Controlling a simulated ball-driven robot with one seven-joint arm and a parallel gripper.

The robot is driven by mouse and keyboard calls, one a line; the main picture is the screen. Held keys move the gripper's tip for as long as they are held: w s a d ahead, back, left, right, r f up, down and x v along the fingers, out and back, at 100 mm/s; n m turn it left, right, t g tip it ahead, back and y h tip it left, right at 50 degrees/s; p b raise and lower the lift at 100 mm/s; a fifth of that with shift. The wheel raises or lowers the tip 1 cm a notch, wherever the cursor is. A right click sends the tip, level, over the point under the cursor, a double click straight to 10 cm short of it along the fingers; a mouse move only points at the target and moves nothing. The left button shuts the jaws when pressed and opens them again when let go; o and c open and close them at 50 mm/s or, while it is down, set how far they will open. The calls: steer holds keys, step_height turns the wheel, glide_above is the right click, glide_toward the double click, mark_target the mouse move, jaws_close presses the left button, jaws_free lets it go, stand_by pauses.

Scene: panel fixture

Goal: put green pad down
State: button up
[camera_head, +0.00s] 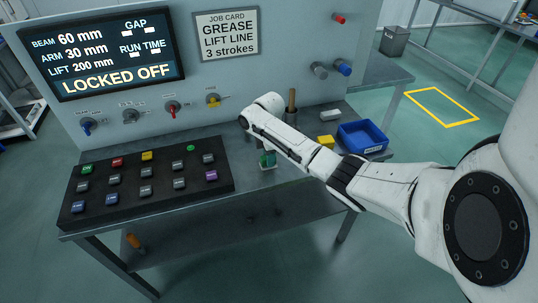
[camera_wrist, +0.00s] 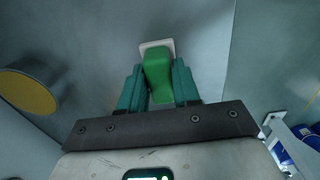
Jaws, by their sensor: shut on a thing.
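The green pad (camera_wrist: 157,75) is between the two teal fingers of my gripper (camera_wrist: 159,85) in the wrist view. The fingers are shut on its sides, and a pale piece (camera_wrist: 157,46) shows at its far end. In the head view, my gripper (camera_head: 267,160) points down over the grey bench (camera_head: 258,188), just right of the black button board. The arm hides much of the pad there. I cannot tell whether the pad touches the bench.
The black button board (camera_head: 150,186) fills the bench's left side. The upright panel (camera_head: 225,85) with knobs rises behind. Some bare bench lies in front.

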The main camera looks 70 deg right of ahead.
steer(key=o, duration=0.9)
steer(key=shift+f, duration=0.1)
steer(key=shift+o, duration=0.2)
steer(key=shift+f, duration=0.1)
steer(key=shift+f+b, duration=0.2)
steer(key=shift+b, duration=0.35)
step_height(320, 180, up, 11)
steer(key=s, duration=0.1)
steer(key=w+a+f+t+y, duration=0.1)
steer(key=w+a+f, duration=0.15)
steer(key=a, duration=0.45)
steer(key=w+a+f, duration=0.2)
steer(key=w+a, duration=0.2)
steer(key=a, duration=0.4)
steer(key=s+a+f+m+t+y, duration=0.1)
steer(key=a+f+m, duration=0.1)
steer(key=a, duration=0.5)
steer(key=s+a+f+m, duration=0.1)
steer(key=s+a+f, duration=0.1)
steer(key=a, duration=0.6)
steer(key=s+a+f+m, duration=0.3)
steer(key=s+a, duration=0.4)
steer(key=s, duration=0.3)
steer(key=s+d+m+g+h, duration=0.1)
steer(key=s+m+h, duration=0.1)
steer(key=s, duration=0.8)
steer(key=shift+d+r+m+b, duration=0.25)
steer(key=shift+d+m+b, duration=0.05)
steer(key=shift+d+b, duration=0.05)
